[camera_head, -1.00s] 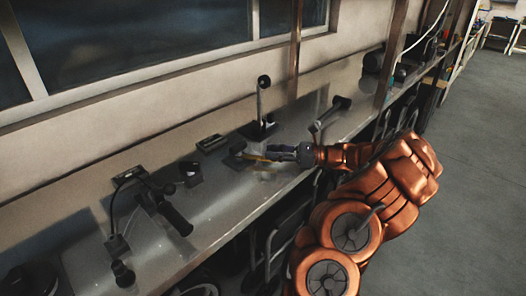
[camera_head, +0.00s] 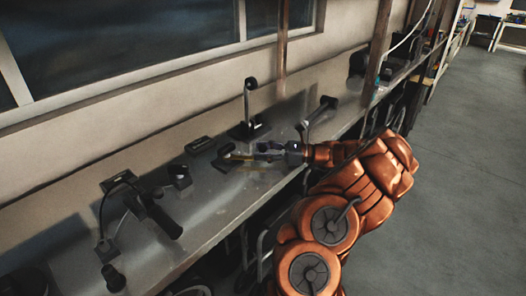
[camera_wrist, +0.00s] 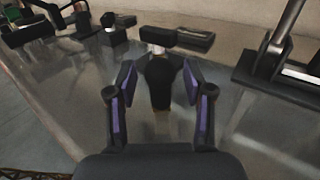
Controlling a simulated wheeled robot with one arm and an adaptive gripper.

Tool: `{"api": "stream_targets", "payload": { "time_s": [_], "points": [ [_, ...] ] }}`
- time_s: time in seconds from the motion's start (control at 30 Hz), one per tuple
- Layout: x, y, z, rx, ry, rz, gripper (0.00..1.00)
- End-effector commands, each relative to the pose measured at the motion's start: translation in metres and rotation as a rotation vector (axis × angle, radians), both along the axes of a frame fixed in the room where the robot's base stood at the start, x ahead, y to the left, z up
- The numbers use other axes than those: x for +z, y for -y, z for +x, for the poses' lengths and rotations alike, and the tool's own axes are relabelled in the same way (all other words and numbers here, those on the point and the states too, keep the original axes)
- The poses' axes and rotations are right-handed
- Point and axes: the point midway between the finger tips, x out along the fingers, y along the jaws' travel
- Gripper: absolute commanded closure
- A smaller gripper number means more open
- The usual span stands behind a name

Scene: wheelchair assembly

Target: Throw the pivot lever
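A short lever with a thick black grip (camera_wrist: 160,80) lies ahead of my gripper in the wrist view, pointing toward the camera. It joins a low black base (camera_wrist: 193,39). I take this as the pivot lever, though nothing labels it. My gripper (camera_wrist: 158,84) is open, with a purple-padded finger on each side of the grip and gaps visible on both sides. In the head view my gripper (camera_head: 262,154) is low over the bench, beside the small dark fixture (camera_head: 224,158). The fingers partly hide the lever there.
The grey bench (camera_head: 215,210) runs along the wall. An upright lever on a black base (camera_head: 248,130) stands behind my gripper, and a tilted lever (camera_head: 320,113) is to its right. A black handle with a cable (camera_head: 158,214) and a small block (camera_head: 180,176) are to the left.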

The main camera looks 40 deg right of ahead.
Motion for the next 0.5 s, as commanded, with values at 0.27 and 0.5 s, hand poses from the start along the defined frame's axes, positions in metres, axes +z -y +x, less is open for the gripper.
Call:
{"api": "stream_targets", "payload": {
  "time_s": [0.27,0.5],
  "points": [
    [0.000,0.000,0.000,0.002,0.000,0.000,0.45],
    [-0.001,0.014,-0.015,-0.002,-0.001,-0.002,0.45]
  ]
}}
